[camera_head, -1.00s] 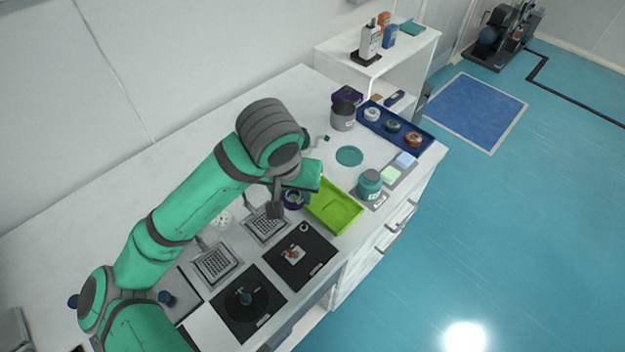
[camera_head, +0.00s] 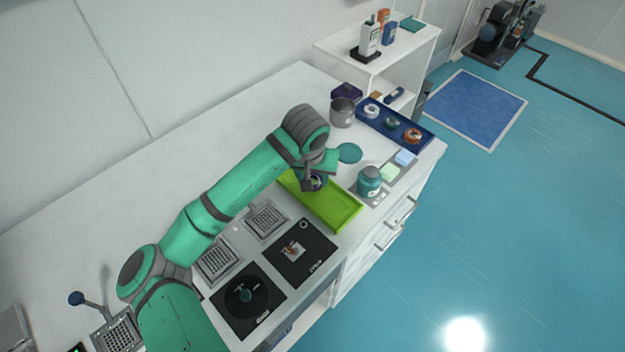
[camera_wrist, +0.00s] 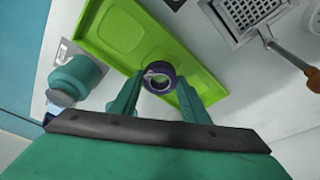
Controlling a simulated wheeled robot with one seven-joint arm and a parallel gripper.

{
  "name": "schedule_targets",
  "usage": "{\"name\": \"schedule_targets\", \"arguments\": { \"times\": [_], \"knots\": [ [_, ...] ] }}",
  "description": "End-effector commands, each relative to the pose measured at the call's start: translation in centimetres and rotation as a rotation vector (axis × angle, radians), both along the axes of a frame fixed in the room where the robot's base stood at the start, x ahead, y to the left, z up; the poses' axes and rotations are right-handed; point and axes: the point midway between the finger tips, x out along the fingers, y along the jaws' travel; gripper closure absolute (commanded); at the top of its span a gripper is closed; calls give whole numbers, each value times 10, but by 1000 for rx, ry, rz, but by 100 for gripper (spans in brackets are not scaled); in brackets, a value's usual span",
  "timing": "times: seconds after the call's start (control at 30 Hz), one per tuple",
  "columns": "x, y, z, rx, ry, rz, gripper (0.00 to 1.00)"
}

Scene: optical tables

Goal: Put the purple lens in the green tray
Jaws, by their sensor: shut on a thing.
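The purple lens (camera_wrist: 158,77) is a dark purple ring with a pale centre. My gripper (camera_wrist: 158,92) is shut on it, one green finger on each side. In the head view the lens (camera_head: 317,182) shows partly below my gripper (camera_head: 318,172), over the tray's upper left part, and the tray (camera_head: 335,208) is otherwise empty. I cannot tell whether the lens touches the tray floor.
A teal jar (camera_head: 369,181) stands right of the tray. A blue tray (camera_head: 408,138) with several ring-shaped lenses lies at the back right. Black plates (camera_head: 299,253) and metal grid platforms (camera_head: 267,220) lie in front and left. A teal disc (camera_head: 349,153) lies behind.

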Motion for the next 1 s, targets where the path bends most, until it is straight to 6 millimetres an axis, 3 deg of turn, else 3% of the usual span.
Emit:
{"name": "schedule_targets", "arguments": {
  "times": [0.17,0.97,1.0],
  "knots": [
    [0,0,-15,0,-1,1,85],
    [0,1,-27,-1,-1,2,85],
    [0,1,-27,0,-1,1,56]
  ]
}}
